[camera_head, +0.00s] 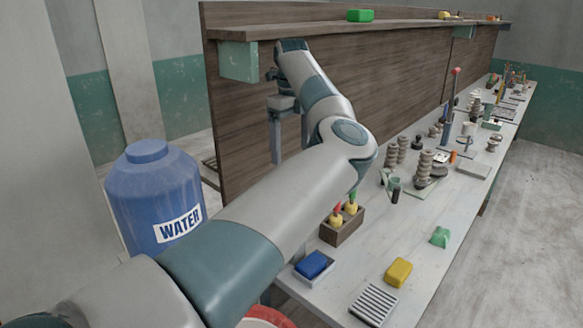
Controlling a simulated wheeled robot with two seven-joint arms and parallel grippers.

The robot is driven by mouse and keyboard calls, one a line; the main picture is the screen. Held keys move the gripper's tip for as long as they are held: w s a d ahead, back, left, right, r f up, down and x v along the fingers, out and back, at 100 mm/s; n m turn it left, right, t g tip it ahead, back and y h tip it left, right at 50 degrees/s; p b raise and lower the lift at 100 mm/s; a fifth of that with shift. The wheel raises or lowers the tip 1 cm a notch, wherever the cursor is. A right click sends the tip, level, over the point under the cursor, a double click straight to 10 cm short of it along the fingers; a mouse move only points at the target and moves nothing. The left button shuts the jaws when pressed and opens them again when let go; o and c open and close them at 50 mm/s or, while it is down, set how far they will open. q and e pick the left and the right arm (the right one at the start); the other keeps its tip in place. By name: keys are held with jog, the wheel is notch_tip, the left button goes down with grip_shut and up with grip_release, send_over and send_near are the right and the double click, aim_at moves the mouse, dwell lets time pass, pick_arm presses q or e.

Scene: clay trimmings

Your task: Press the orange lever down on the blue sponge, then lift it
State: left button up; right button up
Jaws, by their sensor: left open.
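The blue sponge (313,264) lies in a shallow light tray at the near left end of the bench. A small orange piece (453,157) shows farther along the bench; I cannot tell if it is the orange lever. A post with a red tip (455,72) stands beyond it. My left gripper (289,148) is open and empty, pointing down in front of the wooden back panel, above and beyond the sponge. My left arm crosses the middle of the view and hides part of the bench. My right gripper is not in view.
A yellow block (398,272), a ribbed grey block (373,304), a green block (440,237) and a wooden box of bottles (342,225) are near the sponge. A blue water barrel (155,195) stands left. A shelf (350,27) overhangs the back panel.

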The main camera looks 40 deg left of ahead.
pick_arm(q)
jog(key=shift+s+d+r, duration=0.15)
jog(key=shift+s, duration=0.05)
jog(key=shift+w+f+p, duration=0.2)
jog(key=shift+f+p, duration=0.2)
jog(key=shift+f, duration=0.35)
notch_tip(320, 180, down, 5)
jog(key=p, duration=0.2)
jog(key=shift+s+r+p, duration=0.1)
jog(key=shift+p, duration=0.25)
jog(key=shift+f, duration=0.7)
jog(key=shift+c, duration=0.7)
jog(key=c, duration=1.4)
